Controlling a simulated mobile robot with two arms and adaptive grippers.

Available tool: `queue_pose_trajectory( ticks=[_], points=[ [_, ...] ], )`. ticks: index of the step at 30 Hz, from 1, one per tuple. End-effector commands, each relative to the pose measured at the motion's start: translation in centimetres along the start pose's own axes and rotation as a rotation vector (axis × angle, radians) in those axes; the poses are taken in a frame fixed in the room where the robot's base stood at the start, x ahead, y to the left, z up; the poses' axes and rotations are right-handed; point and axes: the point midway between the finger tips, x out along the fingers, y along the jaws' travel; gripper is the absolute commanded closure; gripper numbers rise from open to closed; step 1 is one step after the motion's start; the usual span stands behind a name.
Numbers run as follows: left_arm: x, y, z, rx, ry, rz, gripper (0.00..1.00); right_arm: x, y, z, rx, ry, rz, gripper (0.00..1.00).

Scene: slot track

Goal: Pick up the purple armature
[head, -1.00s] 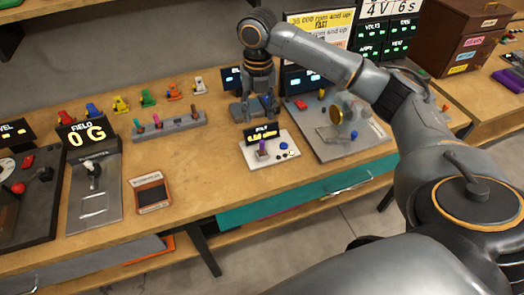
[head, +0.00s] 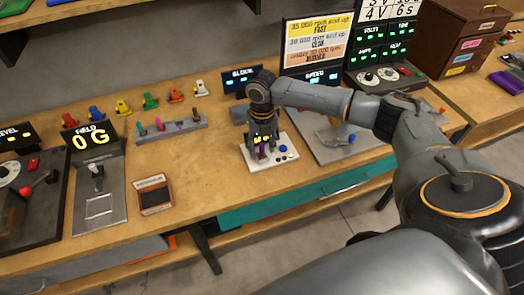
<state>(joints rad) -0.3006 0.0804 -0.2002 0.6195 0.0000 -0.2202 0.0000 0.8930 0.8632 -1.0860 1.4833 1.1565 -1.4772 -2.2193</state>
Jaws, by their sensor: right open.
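The purple armature (head: 262,153) stands upright on the white tester plate (head: 283,143), as seen in the head view. My right gripper (head: 262,148) points straight down over it, open, with its fingers around or just beside the armature's upper part. The fingers hide much of the armature, and I cannot tell whether they touch it. My left gripper is out of the frame.
A grey rack (head: 172,131) with several coloured armatures stands left of the plate. Small coloured pieces line the wall behind. A grey board (head: 320,120) lies to the right. A lit FIELD box (head: 90,137) stands at left; open wood lies in front of the rack.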

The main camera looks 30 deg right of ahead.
Motion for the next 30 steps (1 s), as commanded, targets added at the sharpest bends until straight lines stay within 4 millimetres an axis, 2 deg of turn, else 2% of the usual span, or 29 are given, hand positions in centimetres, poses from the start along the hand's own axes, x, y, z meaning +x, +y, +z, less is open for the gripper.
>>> queue_pose_trajectory(
  ticks=[3,10,16,17,30],
  points=[
    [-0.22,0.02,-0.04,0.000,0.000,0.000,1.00,0.81,0.01,-0.03,0.000,0.000,0.000,0.56],
    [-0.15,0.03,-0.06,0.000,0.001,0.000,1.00,0.95,0.00,-0.01,0.000,-0.001,0.000,0.58],
    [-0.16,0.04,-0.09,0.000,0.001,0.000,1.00,0.92,-0.01,0.00,0.000,-0.001,0.000,0.98],
    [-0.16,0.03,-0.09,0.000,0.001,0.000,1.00,0.92,-0.01,0.00,0.000,-0.001,0.000,1.00],
    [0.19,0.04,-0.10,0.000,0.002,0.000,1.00,0.44,0.02,0.08,0.000,-0.003,0.001,1.00]
  ],
)
